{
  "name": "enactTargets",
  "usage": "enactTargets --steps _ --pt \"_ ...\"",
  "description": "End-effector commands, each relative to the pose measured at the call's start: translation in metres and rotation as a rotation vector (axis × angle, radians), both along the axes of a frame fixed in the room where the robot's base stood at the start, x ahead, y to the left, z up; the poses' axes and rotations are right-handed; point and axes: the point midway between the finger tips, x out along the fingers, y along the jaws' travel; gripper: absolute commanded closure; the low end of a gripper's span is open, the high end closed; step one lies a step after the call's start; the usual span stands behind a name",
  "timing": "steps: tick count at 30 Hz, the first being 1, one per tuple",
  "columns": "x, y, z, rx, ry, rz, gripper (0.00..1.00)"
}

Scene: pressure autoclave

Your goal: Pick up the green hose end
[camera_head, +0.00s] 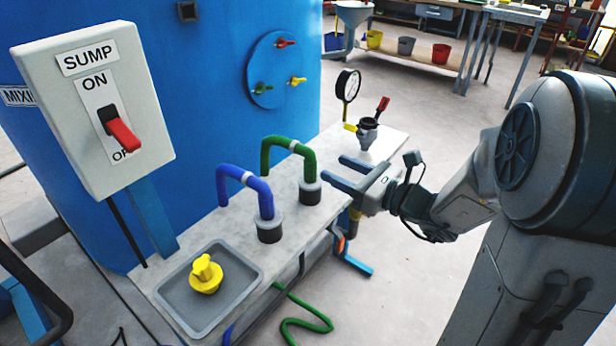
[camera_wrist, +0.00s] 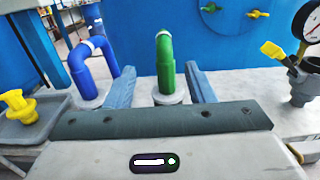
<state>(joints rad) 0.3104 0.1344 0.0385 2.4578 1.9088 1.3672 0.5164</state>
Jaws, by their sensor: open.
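The green hose (camera_head: 308,165) arches out near the blue tank, and its near end points down into a dark round socket (camera_head: 310,194) on the grey bench. A white band marks the hose near its bend. My gripper (camera_head: 333,169) is open and empty, level above the bench just right of this end, its fingers pointing toward the hose. In the wrist view the green hose end (camera_wrist: 165,62) stands upright in line with the gap between my two blue fingers (camera_wrist: 159,68). I cannot see contact.
A blue hose (camera_head: 265,200) stands in a similar socket to the left. A grey tray (camera_head: 235,302) with a yellow knob piece (camera_head: 206,275) lies nearer. A gauge (camera_head: 347,86) and a valve funnel (camera_head: 367,131) stand at the bench's far end.

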Motion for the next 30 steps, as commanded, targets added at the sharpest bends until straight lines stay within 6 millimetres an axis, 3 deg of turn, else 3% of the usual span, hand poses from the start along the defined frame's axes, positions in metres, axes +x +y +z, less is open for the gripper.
enactTargets --steps 7,14,22,30 --pt "0.028 0.037 -0.001 -0.002 -0.001 0.005 0.51" --pt "0.039 0.048 -0.001 -0.003 0.000 0.003 0.51" --pt "0.068 0.075 -0.002 -0.003 -0.001 0.005 0.51" --pt "0.073 0.081 -0.002 -0.003 -0.001 0.001 0.51"
